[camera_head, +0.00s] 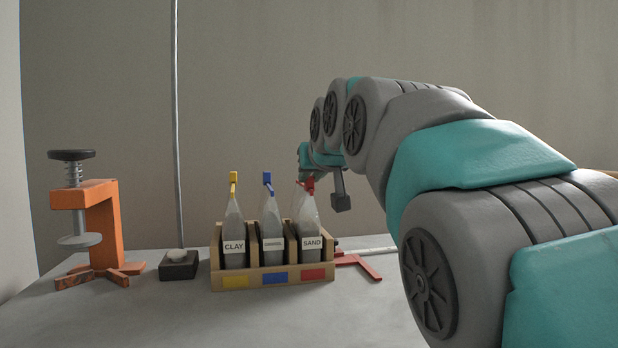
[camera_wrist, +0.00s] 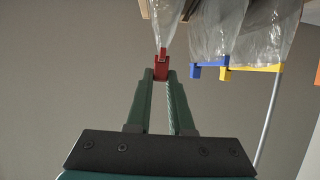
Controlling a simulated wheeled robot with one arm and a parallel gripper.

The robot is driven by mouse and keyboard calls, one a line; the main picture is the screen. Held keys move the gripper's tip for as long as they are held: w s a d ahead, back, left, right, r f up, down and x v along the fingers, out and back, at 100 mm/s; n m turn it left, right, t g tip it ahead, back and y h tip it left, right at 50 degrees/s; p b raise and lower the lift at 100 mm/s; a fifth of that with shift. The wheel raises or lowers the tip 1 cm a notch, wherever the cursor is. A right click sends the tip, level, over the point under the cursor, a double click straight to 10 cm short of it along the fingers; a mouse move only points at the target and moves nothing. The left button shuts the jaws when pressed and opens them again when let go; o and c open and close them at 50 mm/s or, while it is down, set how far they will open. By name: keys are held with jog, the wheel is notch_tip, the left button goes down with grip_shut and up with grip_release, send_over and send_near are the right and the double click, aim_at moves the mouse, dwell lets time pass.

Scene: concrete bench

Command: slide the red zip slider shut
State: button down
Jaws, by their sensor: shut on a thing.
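The red zip slider (camera_head: 310,184) is at the top of the clear bag labelled SAND (camera_head: 311,241), at the right end of the wooden rack (camera_head: 222,270). In the wrist view my gripper (camera_wrist: 161,75) is shut on the red slider (camera_wrist: 161,66), with the two green fingers on either side of it. In the head view my arm reaches in from the right and its fingers are mostly hidden behind the bag top. How far the slider sits along its seal cannot be told.
A blue slider (camera_head: 268,181) and a yellow slider (camera_head: 233,181) top the other two bags, close to the left. An orange press (camera_head: 103,225) and a small dark block (camera_head: 179,266) stand further left. A red bracket (camera_head: 360,264) lies right of the rack.

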jog(key=shift+r, duration=0.1)
jog(key=c, duration=0.8)
grip_release()
jog(key=v, duration=0.7)
jog(key=shift+s+d+r, duration=0.1)
jog(key=shift+s+d, duration=0.05)
jog(key=shift+s, duration=0.15)
jog(key=shift+s, duration=0.1)
